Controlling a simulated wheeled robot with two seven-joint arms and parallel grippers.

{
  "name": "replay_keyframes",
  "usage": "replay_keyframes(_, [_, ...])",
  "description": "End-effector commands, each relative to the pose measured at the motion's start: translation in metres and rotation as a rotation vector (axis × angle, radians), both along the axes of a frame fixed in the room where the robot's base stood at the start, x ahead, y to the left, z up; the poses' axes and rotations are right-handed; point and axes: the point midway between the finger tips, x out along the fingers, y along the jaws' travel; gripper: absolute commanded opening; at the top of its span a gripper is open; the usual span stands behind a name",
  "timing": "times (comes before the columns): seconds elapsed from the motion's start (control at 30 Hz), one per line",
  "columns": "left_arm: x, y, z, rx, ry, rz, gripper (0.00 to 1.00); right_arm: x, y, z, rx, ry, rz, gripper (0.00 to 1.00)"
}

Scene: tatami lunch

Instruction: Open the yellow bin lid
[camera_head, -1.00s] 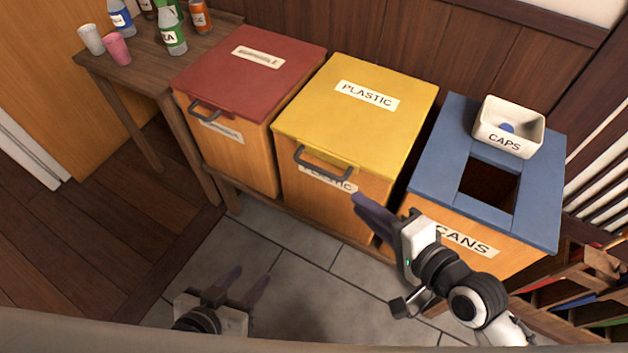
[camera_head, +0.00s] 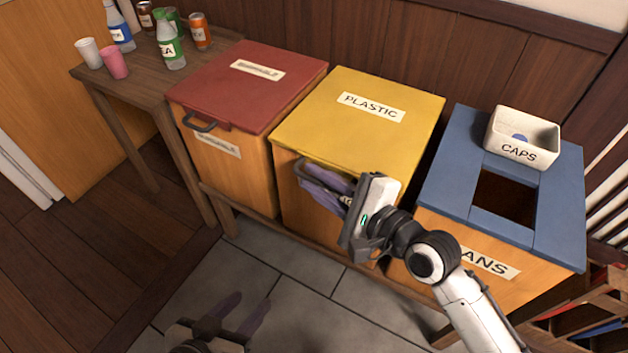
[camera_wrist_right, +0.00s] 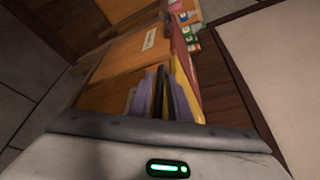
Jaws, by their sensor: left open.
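The yellow lid (camera_head: 365,132), labelled PLASTIC, lies flat and closed on its wooden bin (camera_head: 303,208). Its dark front handle (camera_head: 318,184) is partly covered by my right gripper (camera_head: 322,183). In the right wrist view, the purple fingers (camera_wrist_right: 147,93) are beside the dark handle bar (camera_wrist_right: 163,95), close to the yellow lid edge (camera_wrist_right: 183,88). I cannot tell whether they are shut on the handle. My left gripper (camera_head: 246,308) is open and empty, low over the floor at the bottom of the head view.
A red-lidded bin (camera_head: 245,85) stands left of the yellow one. A blue-topped cans bin (camera_head: 447,165) with a white CAPS box (camera_head: 520,155) stands right. A side table (camera_head: 95,75) at the upper left holds bottles and cups. The tiled floor in front is clear.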

Motion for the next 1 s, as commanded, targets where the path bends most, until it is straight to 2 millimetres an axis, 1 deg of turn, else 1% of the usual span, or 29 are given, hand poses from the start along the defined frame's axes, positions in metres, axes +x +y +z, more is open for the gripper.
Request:
replay_keyframes(0.1, [-0.002, 0.0, -0.003, -0.002, 0.004, 0.001, 0.41, 0.005, 0.006, -0.002, -0.001, -0.001, 0.0, 0.17])
replay_keyframes(0.37, [-0.005, 0.0, -0.004, -0.003, 0.011, 0.002, 0.41, 0.006, 0.007, -0.002, -0.001, -0.001, 0.0, 0.17])
replay_keyframes(0.4, [-0.005, 0.0, -0.004, -0.004, 0.01, 0.001, 0.41, 0.006, 0.007, -0.002, -0.001, -0.001, 0.0, 0.15])
replay_keyframes(0.5, [-0.005, -0.001, -0.004, -0.002, 0.01, 0.001, 0.41, 0.006, 0.007, -0.002, -0.001, 0.0, 0.001, 0.0])
replay_keyframes(0.8, [-0.003, 0.0, -0.001, -0.002, 0.006, 0.0, 0.41, 0.006, 0.007, -0.001, -0.002, 0.002, 0.002, 0.0])
replay_keyframes(0.87, [-0.002, 0.0, 0.002, -0.001, 0.004, -0.001, 0.41, 0.006, 0.008, 0.002, -0.001, 0.006, 0.003, 0.0])
replay_keyframes(1.0, [-0.001, 0.0, 0.014, 0.01, 0.004, -0.006, 0.41, 0.005, 0.012, 0.014, 0.01, 0.027, 0.012, 0.0])
